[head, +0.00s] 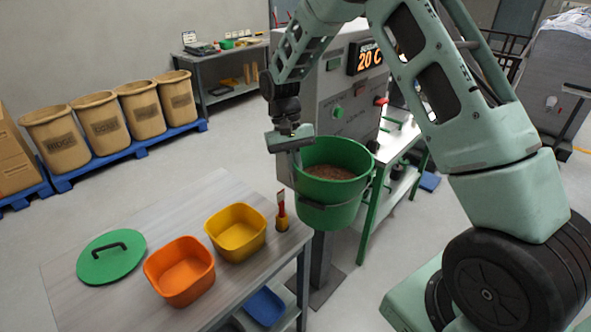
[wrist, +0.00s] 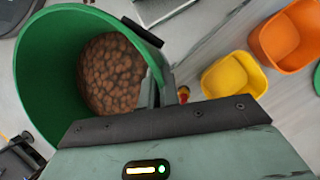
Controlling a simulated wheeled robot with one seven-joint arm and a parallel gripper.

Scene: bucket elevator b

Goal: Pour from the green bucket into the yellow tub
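The green bucket (head: 336,213) is upright at the right of the table, partly filled with brown pellets. In the wrist view the bucket (wrist: 38,75) fills the upper left, with the pellets inside. My gripper (head: 297,160) is at the bucket's left rim. In the wrist view my gripper's fingers (wrist: 154,88) are close together on the rim, shut on it. The yellow tub (head: 236,250) sits on the table, left of and below the bucket. It looks empty, and it also shows in the wrist view (wrist: 232,88).
The grey table (head: 85,309) also holds an orange tub (head: 180,288), a green lid (head: 111,257) and a red-handled tool in a small holder (head: 282,222) near the bucket. A control cabinet (head: 333,90) stands behind the bucket. A dark post (head: 321,262) stands beneath it.

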